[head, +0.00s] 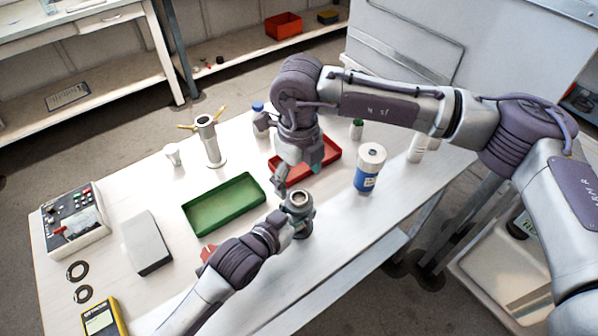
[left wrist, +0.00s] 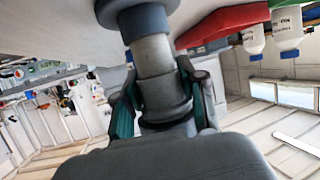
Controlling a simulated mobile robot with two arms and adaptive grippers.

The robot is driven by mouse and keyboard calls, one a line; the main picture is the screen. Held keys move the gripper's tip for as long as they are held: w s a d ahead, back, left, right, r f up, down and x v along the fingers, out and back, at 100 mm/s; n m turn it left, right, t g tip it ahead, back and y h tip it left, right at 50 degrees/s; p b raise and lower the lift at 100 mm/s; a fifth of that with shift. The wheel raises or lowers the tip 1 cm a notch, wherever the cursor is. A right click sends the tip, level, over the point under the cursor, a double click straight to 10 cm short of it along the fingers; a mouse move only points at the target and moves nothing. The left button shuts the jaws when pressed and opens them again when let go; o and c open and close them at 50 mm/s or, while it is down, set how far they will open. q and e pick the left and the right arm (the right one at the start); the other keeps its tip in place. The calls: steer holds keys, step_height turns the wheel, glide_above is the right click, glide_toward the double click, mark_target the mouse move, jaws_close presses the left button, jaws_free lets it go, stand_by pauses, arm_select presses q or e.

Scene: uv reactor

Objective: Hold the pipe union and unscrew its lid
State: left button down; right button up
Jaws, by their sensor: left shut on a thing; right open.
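The pipe union (head: 300,221), a grey metal fitting with a round open-looking top (head: 299,197), stands upright on the white table. My left gripper (head: 285,226) is shut around its body from the left. In the left wrist view the union (left wrist: 154,60) shows as a grey cylinder with a wide flange, between the green-lined fingers of my left gripper (left wrist: 160,97). My right gripper (head: 298,178) is open, pointing down just above and behind the union's top, apart from it as far as I can see. I cannot clearly tell the lid from the body.
Behind the union are a red tray (head: 327,165) and a green tray (head: 224,204). A blue-and-white jar (head: 369,168) stands to the right. A metal tube with yellow handles (head: 210,143) stands at the back left. A grey box (head: 146,243) and a control box (head: 73,222) lie left.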

mark_target(299, 197)
steer(key=m, duration=0.6)
steer(key=shift+r+m, duration=0.25)
steer(key=shift+m, duration=0.15)
steer(key=m, duration=0.3)
steer(key=shift+r, duration=0.1)
steer(key=shift+m, duration=0.3)
steer(key=shift+f, duration=4)
